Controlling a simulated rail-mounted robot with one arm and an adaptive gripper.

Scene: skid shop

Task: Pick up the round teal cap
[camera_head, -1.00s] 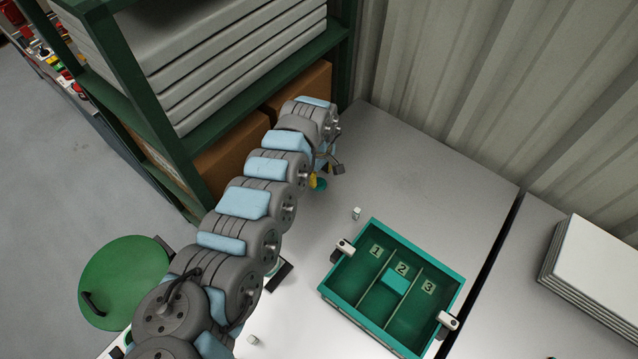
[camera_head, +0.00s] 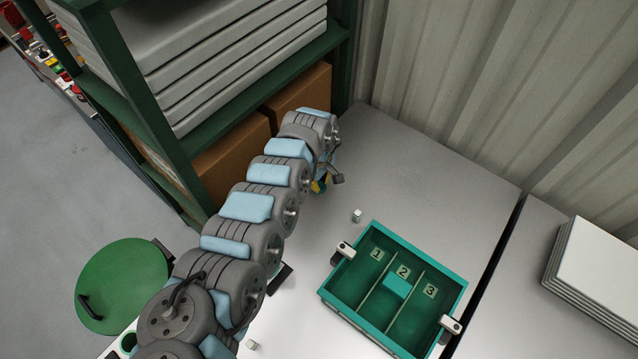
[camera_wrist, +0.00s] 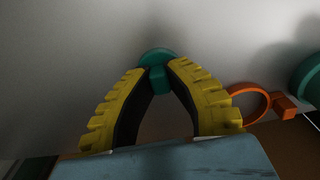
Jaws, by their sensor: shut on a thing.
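The round teal cap (camera_wrist: 153,54) shows in the wrist view, with a round disc at the far side and a narrower block toward me. My gripper (camera_wrist: 158,70) has its yellow ribbed fingers closed on that block. The light grey surface lies behind the cap; I cannot tell whether the cap touches it. In the head view my gripper (camera_head: 320,184) is mostly behind my arm, near the brown boxes, and the cap is hardly visible there.
A teal tray (camera_head: 335,298) with compartments numbered 1 to 3 holds a teal block (camera_head: 398,285) in compartment 2. A small white-topped piece (camera_head: 357,215) stands near it. An orange ring (camera_wrist: 264,108) and another teal round thing (camera_wrist: 309,80) lie right of my gripper.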

